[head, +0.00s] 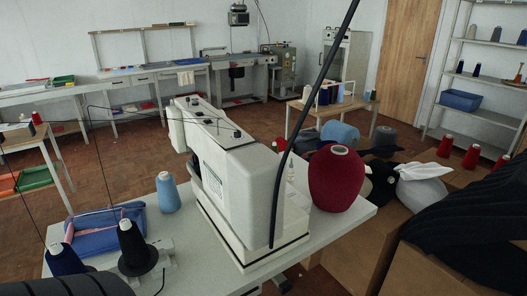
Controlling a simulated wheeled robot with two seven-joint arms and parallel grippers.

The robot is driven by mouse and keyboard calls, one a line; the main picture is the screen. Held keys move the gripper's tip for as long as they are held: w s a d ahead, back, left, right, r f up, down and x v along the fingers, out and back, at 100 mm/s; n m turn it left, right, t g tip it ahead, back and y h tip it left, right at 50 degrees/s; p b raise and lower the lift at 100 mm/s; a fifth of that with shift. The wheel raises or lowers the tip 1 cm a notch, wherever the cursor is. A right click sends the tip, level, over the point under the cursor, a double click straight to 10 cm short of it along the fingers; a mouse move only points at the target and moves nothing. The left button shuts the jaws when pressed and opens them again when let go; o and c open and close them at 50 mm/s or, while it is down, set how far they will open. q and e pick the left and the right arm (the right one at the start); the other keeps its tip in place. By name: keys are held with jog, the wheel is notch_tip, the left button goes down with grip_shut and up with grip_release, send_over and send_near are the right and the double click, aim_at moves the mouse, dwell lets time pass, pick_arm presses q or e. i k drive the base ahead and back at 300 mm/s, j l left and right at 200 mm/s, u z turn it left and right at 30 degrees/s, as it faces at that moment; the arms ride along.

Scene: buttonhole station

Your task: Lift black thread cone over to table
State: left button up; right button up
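A black thread cone (134,248) with a pale top stands upright at the front left end of the white sewing machine table (188,258). It seems to rest on a dark round base, and a thin thread rises from it. A dark navy cone (65,262) stands just left of it, partly hidden by a dark ribbed shape at the bottom edge. Neither of my grippers shows in the head view.
On the same table are a light blue cone (168,194), a blue tray (104,228), the white sewing machine (236,170) and a large red cone (336,180). Cardboard boxes (368,245) and dark ribbed fabric (475,240) crowd the right. Brown floor lies open behind.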

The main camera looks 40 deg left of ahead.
aim_at(136, 253)
jog(key=i+l+u, duration=0.15)
jog(key=i+u, duration=0.35)
jog(key=i+l+u, duration=0.25)
jog(key=u, duration=0.2)
jog(key=i+l+u, duration=0.35)
jog(key=u, duration=0.15)
jog(key=i+l+u, duration=0.2)
jog(key=l+u, duration=0.25)
jog(key=l, duration=0.2)
jog(key=u, duration=1.95)
jog(key=j+z, duration=0.15)
jog(key=j, duration=0.7)
